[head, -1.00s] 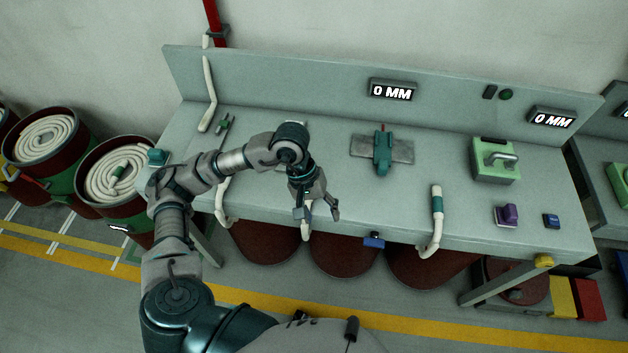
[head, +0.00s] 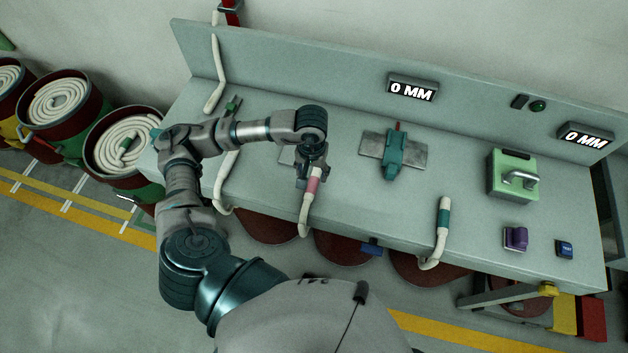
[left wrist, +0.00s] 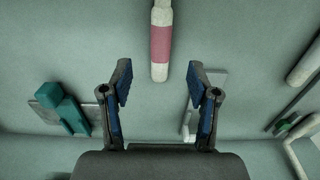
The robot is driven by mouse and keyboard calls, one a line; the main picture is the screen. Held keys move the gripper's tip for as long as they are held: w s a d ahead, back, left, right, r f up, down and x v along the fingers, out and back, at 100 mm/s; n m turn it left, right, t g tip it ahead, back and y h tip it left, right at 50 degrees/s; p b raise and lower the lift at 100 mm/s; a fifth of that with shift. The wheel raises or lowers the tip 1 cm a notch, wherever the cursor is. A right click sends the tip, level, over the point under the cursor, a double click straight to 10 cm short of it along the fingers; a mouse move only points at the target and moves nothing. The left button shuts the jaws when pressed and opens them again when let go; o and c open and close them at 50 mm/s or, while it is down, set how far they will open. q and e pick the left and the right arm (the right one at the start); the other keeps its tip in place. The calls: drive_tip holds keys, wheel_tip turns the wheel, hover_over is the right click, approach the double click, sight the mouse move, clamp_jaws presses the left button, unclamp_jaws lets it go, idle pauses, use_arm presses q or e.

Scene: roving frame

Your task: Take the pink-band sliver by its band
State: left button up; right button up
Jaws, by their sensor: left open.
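The pink-band sliver is a white, rope-like strand (head: 305,212) that lies on the bench and hangs over its front edge. Its pink band (head: 313,184) is near the end on the bench. My left gripper (head: 312,167) is open and empty, just behind the band in the head view. In the left wrist view, the pink band (left wrist: 160,43) shows above the two spread fingers, roughly centred between them. The white tip of the sliver reaches between the fingertips (left wrist: 159,80). The fingers appear apart from it. My right gripper is not in view.
A teal device (head: 393,157) on a grey plate stands to the right. A teal-band sliver (head: 443,218), a green box with a handle (head: 513,175) and a purple block (head: 515,238) lie farther right. Another white sliver (head: 226,178) is on the left. Bare bench lies between them.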

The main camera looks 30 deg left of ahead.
sight(312, 183)
use_arm(q)
drive_tip(key=f, duration=0.4)
drive_tip(key=shift+w+a+f+p, duration=0.1)
drive_tip(key=shift+w+a+p, duration=0.15)
drive_tip(key=shift+p, duration=0.1)
wheel_tip(312, 183, down, 4)
drive_tip(key=shift+w+r+p, duration=0.15)
drive_tip(key=shift+p, duration=0.65)
drive_tip(key=shift+f, duration=0.55)
drive_tip(key=shift+d, duration=0.1)
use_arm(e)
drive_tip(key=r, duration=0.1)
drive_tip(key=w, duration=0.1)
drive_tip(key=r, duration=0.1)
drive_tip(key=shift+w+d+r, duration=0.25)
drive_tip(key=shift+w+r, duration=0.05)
use_arm(q)
drive_tip(key=c, duration=1.1)
